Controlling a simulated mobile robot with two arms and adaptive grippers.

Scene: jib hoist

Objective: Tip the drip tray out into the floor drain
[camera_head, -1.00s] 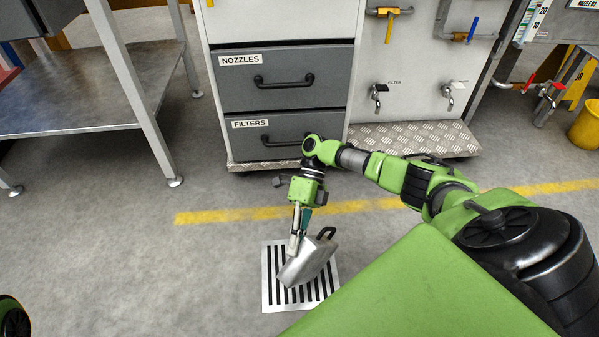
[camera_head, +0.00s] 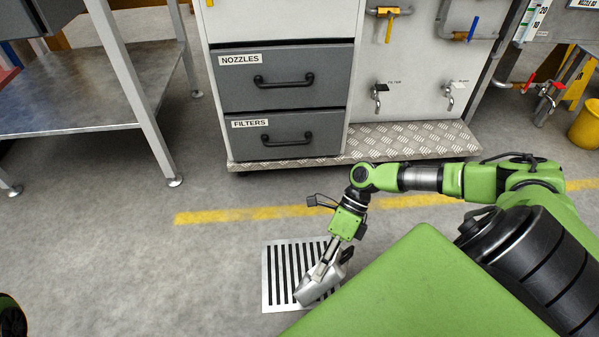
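The drip tray (camera_head: 310,291) is a small grey metal pan, low over the right part of the floor drain (camera_head: 274,301), a pale plate with dark slots. My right gripper (camera_head: 322,270) reaches down from above, shut on the tray at its upper side. The tray is tilted, with its lower end toward the lower left over the slots. The gripper and wrist hide part of the tray, so its inside and any contents cannot be seen. Whether it touches the drain cannot be told. My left gripper is not in view.
A cabinet with grey drawers (camera_head: 285,78) and a panel with taps (camera_head: 379,94) stand behind on a chequered plate (camera_head: 415,139). A metal bench (camera_head: 90,95) is at left. A yellow bucket (camera_head: 588,125) is far right. The floor left of the drain is clear.

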